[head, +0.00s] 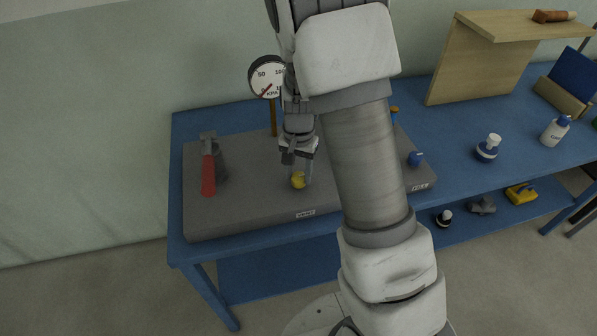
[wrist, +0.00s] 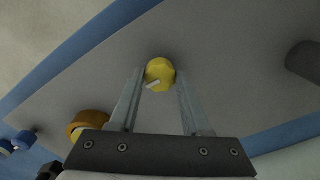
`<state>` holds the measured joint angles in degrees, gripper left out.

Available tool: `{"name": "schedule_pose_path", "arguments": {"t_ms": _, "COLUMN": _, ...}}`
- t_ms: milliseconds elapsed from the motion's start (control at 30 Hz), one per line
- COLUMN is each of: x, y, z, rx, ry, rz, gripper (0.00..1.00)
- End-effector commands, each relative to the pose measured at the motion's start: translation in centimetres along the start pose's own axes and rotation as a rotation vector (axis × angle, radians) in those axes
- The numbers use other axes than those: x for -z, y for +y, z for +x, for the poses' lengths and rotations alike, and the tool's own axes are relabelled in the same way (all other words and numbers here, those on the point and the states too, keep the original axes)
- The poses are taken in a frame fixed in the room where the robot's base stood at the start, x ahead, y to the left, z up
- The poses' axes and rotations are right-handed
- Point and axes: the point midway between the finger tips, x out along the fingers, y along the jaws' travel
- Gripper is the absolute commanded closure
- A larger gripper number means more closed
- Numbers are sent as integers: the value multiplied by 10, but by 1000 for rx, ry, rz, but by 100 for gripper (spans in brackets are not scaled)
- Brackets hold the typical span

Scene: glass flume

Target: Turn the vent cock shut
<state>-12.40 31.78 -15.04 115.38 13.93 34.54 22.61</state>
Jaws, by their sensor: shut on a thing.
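The vent cock appears to be the small yellow knob (head: 298,180) near the front of the grey panel (head: 250,211), by a small label plate (head: 305,214) too small to read surely. In the wrist view the yellow knob (wrist: 160,74) has a white pointer mark slanting across its lower left part. My gripper (head: 301,174) points down from above and is shut on this knob, one finger on each side. In the wrist view the fingertips (wrist: 160,78) reach both sides of it.
A red-handled lever (head: 209,174) stands at the panel's left. A pressure gauge (head: 268,77) rises on a post behind my gripper. A blue knob (head: 415,158) is at the panel's right.

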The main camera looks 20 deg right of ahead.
Motion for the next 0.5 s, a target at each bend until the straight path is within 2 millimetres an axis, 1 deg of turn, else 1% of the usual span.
{"name": "schedule_pose_path", "arguments": {"t_ms": 167, "x": 1, "y": -1, "z": -1, "rx": 2, "ry": 3, "rz": 2, "gripper": 100}}
{"name": "schedule_pose_path", "arguments": {"t_ms": 200, "x": 1, "y": -1, "z": -1, "rx": 3, "ry": 3, "rz": 2, "gripper": 49}}
{"name": "schedule_pose_path", "arguments": {"t_ms": 333, "x": 1, "y": 0, "z": -1, "rx": 2, "ry": 2, "rz": 1, "gripper": 26}}
{"name": "schedule_pose_path", "arguments": {"t_ms": 367, "x": 1, "y": 0, "z": -1, "rx": 2, "ry": 2, "rz": 1, "gripper": 24}}
{"name": "schedule_pose_path", "arguments": {"t_ms": 500, "x": 0, "y": 0, "z": 0, "rx": 1, "ry": 1, "rz": 0, "gripper": 24}}
